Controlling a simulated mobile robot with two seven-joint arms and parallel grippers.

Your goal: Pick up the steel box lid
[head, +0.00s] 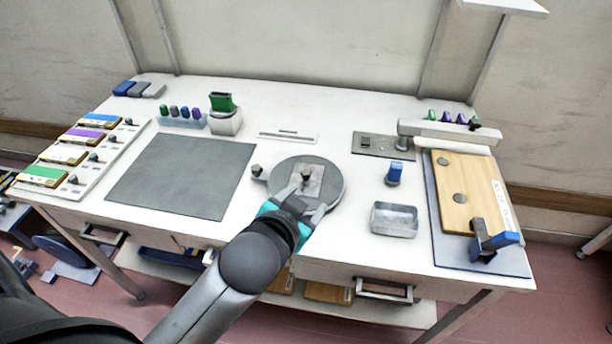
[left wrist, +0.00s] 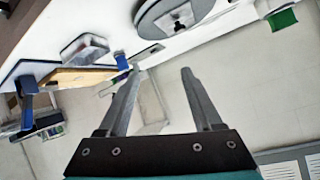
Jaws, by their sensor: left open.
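The steel box lid (head: 313,174) looks like a square grey plate with a black knob (head: 306,178). It lies on a round grey turntable (head: 335,187) at the middle of the bench. The open steel box (head: 395,220) stands to the right of the turntable. My left gripper (head: 303,203) is open and empty at the turntable's front edge, just in front of the lid in the head view. In the left wrist view the open fingers (left wrist: 160,72) have nothing between them, and the lid (left wrist: 181,15) shows beyond them near the top. My right gripper is not in view.
A dark grey mat (head: 182,176) lies left of the turntable. A small blue-topped object (head: 394,173) stands behind the steel box. A wooden board (head: 462,190) with a blue-handled clamp is at the right. A white holder with a green block (head: 222,103) stands behind.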

